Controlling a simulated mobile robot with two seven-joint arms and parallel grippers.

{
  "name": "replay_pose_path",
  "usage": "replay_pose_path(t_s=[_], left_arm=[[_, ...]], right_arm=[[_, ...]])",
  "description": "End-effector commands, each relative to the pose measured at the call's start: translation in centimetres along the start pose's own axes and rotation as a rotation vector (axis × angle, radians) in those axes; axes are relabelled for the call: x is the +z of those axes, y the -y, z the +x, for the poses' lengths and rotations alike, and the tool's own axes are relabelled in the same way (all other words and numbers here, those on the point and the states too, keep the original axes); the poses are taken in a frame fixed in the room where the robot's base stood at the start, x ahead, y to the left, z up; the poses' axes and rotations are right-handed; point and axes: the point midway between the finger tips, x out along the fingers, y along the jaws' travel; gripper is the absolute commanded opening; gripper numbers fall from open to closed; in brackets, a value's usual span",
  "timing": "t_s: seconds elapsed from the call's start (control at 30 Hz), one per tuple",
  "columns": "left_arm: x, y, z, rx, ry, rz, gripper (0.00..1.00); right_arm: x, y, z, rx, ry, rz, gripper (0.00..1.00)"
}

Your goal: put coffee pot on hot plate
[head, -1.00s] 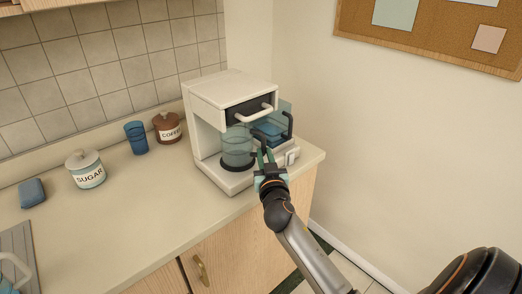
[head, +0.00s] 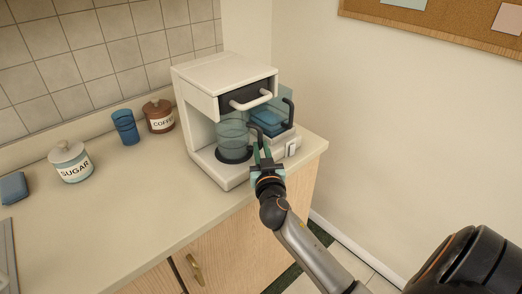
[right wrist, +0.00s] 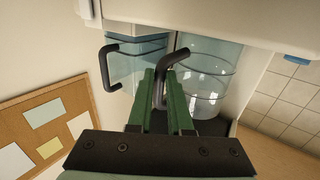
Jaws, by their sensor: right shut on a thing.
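The clear glass coffee pot (head: 232,133) stands upright inside the white coffee maker (head: 208,92), over the round black hot plate (head: 228,157). Its base is at the plate; I cannot tell whether a small gap remains. My right gripper (head: 264,158) is at the pot's front right, shut on its black handle. In the right wrist view, the green fingers (right wrist: 162,88) close around the dark handle (right wrist: 174,62), with the glass pot (right wrist: 205,78) behind it. My left gripper is not in view.
A blue-tinted water tank (head: 268,120) with a black handle sits at the machine's right. A brown coffee jar (head: 159,117), blue cup (head: 125,127), sugar jar (head: 71,162) and blue sponge (head: 13,188) stand left. The counter's front (head: 150,205) is clear.

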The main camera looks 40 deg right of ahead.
Motion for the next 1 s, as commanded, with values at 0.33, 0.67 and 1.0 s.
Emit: replay_pose_path(t_s=[0.33,0.67,1.0], left_arm=[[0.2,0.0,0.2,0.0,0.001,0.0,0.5],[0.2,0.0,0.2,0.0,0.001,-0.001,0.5],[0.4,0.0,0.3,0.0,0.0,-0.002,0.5]], right_arm=[[0.2,0.0,0.0,-0.001,0.0,0.0,0.31],[0.2,0.0,0.0,-0.001,0.0,0.0,0.48],[0.2,0.1,-2.6,-0.002,0.003,0.002,0.48]])
